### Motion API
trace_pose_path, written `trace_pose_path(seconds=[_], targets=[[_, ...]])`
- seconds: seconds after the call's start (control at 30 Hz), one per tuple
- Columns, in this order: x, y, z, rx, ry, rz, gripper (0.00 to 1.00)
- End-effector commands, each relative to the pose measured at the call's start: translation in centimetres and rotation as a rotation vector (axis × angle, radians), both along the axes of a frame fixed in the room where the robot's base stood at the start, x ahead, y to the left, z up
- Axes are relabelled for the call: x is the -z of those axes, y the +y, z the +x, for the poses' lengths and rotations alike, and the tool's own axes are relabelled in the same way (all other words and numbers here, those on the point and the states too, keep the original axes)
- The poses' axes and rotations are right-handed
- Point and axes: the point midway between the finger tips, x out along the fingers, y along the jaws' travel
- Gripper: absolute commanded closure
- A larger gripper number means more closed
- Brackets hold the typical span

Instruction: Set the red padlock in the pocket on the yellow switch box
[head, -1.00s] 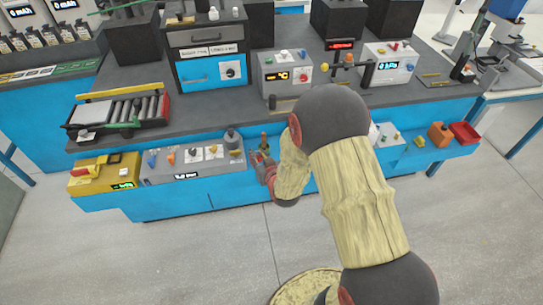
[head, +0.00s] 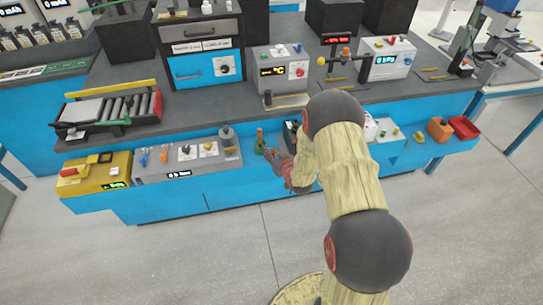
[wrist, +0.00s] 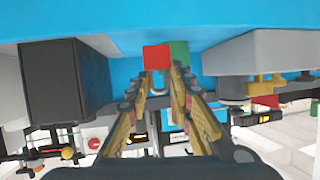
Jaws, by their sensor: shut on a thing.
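The red padlock (wrist: 157,57) shows in the wrist view at the fingertips of my gripper (wrist: 164,68), which is shut on it. A grey loop, apparently its shackle, shows below its red body. A green block (wrist: 180,55) sits right beside the padlock in that view. In the head view my gripper (head: 272,154) is low over the front shelf; the padlock cannot be made out there. The yellow switch box (head: 95,178) stands at the shelf's left end, well left of my gripper. It has a red handle and a dark square frame on top, possibly the pocket.
A grey control panel (head: 188,163) with several knobs lies between the yellow box and my gripper. A dark cylinder (head: 226,137) and a green-based object (head: 259,145) stand close to my gripper's left. A black box (head: 290,135) is just behind it. The floor in front is clear.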

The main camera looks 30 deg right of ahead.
Motion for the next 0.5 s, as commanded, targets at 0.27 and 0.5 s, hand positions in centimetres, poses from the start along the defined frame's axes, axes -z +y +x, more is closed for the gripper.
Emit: trace_pose_path(seconds=[0.27, 0.5], targets=[[1.06, 0.02, 0.08, 0.000, -0.002, -0.001, 1.00], [1.38, 0.04, 0.05, 0.000, -0.002, -0.001, 0.75]])
